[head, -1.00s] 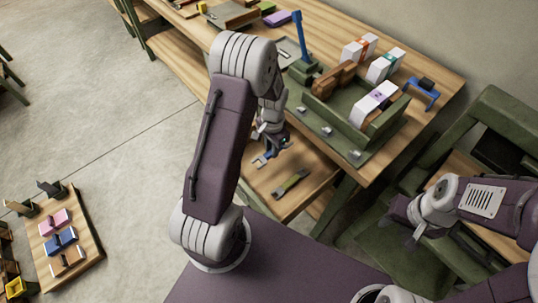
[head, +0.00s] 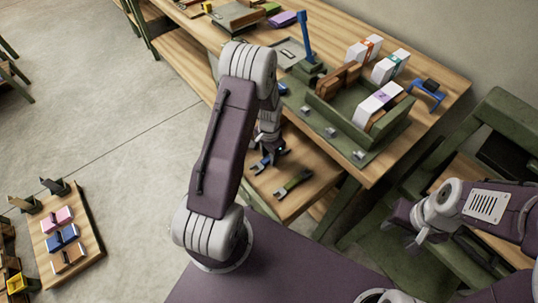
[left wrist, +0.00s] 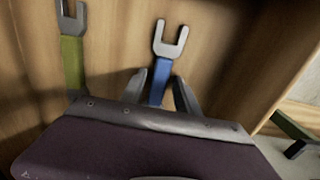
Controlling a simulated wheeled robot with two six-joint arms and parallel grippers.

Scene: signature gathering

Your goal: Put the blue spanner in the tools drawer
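The blue spanner (left wrist: 158,80) lies on a wooden surface in the left wrist view, its grey open jaw pointing away from me. In the head view it shows in the open wooden drawer (head: 284,207) below the workbench, partly hidden by my gripper. A green spanner (head: 293,184) lies beside it, also in the left wrist view (left wrist: 72,60). My left gripper (head: 268,155) is low over the drawer. Its fingers (left wrist: 160,85) are apart on either side of the blue spanner, with gaps visible. My right gripper (head: 415,242) is away at the right, its opening unclear.
The workbench (head: 440,107) above the drawer carries a green tray (head: 362,143) with boxes and a blue-handled tool (head: 304,38). A green chair (head: 510,120) stands at the right. A board of small coloured blocks (head: 85,262) is at the lower left. The floor between is clear.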

